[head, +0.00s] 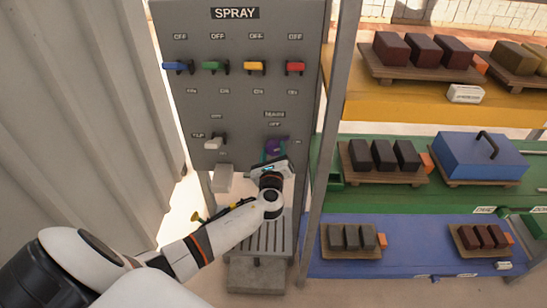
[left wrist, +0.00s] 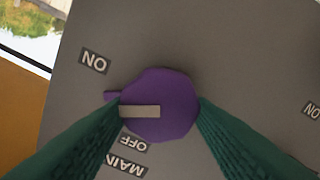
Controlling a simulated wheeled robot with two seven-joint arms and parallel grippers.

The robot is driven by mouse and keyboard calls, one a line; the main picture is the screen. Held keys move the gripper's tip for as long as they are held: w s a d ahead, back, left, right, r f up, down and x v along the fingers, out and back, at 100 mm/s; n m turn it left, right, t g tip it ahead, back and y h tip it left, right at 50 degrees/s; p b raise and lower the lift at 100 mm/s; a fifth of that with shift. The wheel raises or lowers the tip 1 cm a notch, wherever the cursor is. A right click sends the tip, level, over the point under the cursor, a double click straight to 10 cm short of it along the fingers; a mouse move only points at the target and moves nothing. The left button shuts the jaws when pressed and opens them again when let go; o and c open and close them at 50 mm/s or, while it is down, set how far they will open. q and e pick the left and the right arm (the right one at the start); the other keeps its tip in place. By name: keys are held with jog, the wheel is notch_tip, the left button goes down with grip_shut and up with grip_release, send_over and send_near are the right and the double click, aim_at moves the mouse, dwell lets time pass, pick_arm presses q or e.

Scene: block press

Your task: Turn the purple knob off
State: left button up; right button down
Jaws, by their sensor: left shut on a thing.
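The purple knob (left wrist: 172,122) sits on the grey panel under the MAIN label. In the head view the knob (head: 274,146) is partly hidden by my left gripper (head: 273,160). In the left wrist view the dark green fingers of my left gripper (left wrist: 158,105) are shut on opposite sides of the knob. The knob's small tab points left there, between the ON label (left wrist: 95,61) and the OFF label (left wrist: 133,145), nearer in angle to ON. A pale bar marks its face. My right gripper is not in view.
The grey panel (head: 240,110) marked SPRAY has blue, green, yellow and red switches in a row above the knob, and a white switch (head: 214,142) to its left. A shelf rack (head: 440,105) with dark blocks on trays stands close on the right. A corrugated wall is on the left.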

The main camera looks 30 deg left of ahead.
pick_arm(q)
jog(key=n+b, duration=0.1)
jog(key=n, duration=0.1)
jog(key=n+b, duration=0.1)
jog(key=b, duration=0.1)
jog(key=shift+f+n, duration=0.35)
jog(key=shift+n, duration=0.05)
jog(key=n+b, duration=0.2)
jog(key=n, duration=0.1)
jog(key=shift+s+a+n+b, duration=0.1)
jog(key=shift+n+b, duration=0.2)
jog(key=shift+b, duration=0.1)
jog(key=n+b, duration=0.2)
jog(key=n, duration=0.1)
jog(key=shift+n+b, duration=0.65)
jog(key=shift+n, duration=0.45)
jog(key=o, duration=1)
jog(key=shift+c, duration=0.2)
jog(key=shift+s, duration=0.1)
jog(key=b+v, duration=0.1)
jog(key=v, duration=1.1)
